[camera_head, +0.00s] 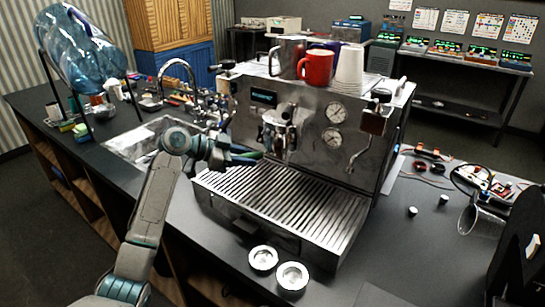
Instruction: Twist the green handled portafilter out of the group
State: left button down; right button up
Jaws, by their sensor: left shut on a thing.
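The espresso machine (300,110) stands on the dark counter, with its group (278,122) on the front face above the drip tray. The portafilter's green handle (250,155) points out to the left from below the group. My left gripper (243,157) reaches in from the left and is shut on this handle. Its fingers hide part of the handle. The portafilter's metal head sits at or just under the group, and I cannot tell whether it is locked in. My right gripper is not in view.
The slatted drip tray (285,205) lies below the group. Two small metal cups (263,258) stand in front of it. A steam wand (360,155) hangs at the right. Mugs, including a red one (318,68), stand on top. A sink (140,140) lies left.

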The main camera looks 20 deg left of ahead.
pick_arm(q)
jog(key=shift+f+b, duration=0.35)
dwell(0.4)
dwell(1.2)
jog(key=shift+f+b, duration=0.4)
jog(key=shift+b, duration=0.1)
dwell(1.2)
jog(key=shift+s+a+b, duration=0.3)
jog(key=shift+s+a, duration=0.2)
jog(key=shift+a, duration=0.45)
jog(key=shift+s+a+b, duration=0.25)
jog(key=shift+s+a, duration=0.25)
jog(key=shift+a, duration=0.45)
jog(key=shift+s+a+b, duration=0.3)
jog(key=shift+s+a, duration=0.2)
jog(key=shift+a, duration=0.45)
jog(key=s+a+b, duration=0.2)
jog(key=s+a, duration=0.1)
jog(key=a, duration=0.3)
jog(key=shift+s, duration=0.1)
